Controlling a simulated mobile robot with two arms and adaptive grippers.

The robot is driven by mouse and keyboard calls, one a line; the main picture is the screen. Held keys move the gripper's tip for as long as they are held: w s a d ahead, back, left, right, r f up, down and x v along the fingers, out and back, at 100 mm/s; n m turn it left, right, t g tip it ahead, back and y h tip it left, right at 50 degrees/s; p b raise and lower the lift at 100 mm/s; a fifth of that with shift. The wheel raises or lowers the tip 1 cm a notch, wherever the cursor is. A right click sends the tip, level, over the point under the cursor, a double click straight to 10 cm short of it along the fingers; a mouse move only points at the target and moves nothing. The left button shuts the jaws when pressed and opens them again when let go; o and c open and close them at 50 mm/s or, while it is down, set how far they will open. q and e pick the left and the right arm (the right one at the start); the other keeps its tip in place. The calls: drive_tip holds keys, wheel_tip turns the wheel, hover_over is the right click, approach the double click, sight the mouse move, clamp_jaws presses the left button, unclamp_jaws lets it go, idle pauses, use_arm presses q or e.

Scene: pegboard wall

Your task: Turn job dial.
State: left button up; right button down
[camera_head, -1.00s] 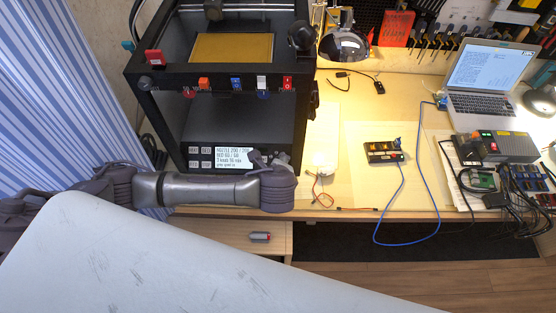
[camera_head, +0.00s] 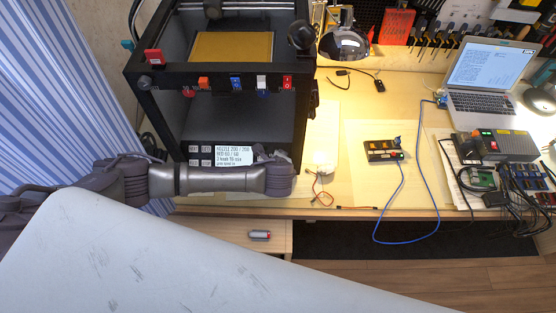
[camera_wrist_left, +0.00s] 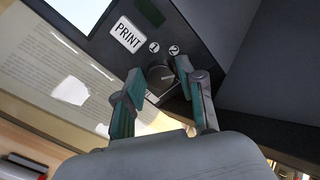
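The job dial (camera_wrist_left: 160,74) is a dark round knob with a light pointer line, on the printer's front panel next to a PRINT label (camera_wrist_left: 127,34). Two small round icons sit just above it. My left gripper (camera_wrist_left: 159,68) has its two teal-padded fingers on either side of the dial. The fingers are apart, with a narrow gap seeming to show on each side; contact is not clear. In the head view the black printer (camera_head: 165,120) stands at the left with a lit display (camera_head: 233,155). My left wrist and gripper cover the panel's right end there. My right gripper is not in view.
A small black box with switches (camera_head: 383,151), a blue cable (camera_head: 399,200) and a laptop (camera_head: 487,75) are to the right. A large pale surface fills the lower left foreground.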

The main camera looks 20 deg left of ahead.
use_arm(q)
clamp_jaws()
drive_tip(key=shift+n, duration=0.4)
drive_tip(key=n+p, duration=0.1)
drive_tip(key=n, duration=0.2)
drive_tip(key=shift+s, duration=0.1)
drive_tip(key=n+p, duration=0.1)
drive_tip(key=n, duration=0.2)
drive_tip(key=shift+d+n, duration=0.1)
drive_tip(key=shift+n, duration=0.3)
drive_tip(key=n, duration=0.5)
drive_tip(key=shift+f+p, duration=0.1)
drive_tip(key=shift+p, duration=0.3)
drive_tip(key=n, duration=0.5)
drive_tip(key=shift+g, duration=0.3)
drive_tip(key=shift+n, duration=0.4)
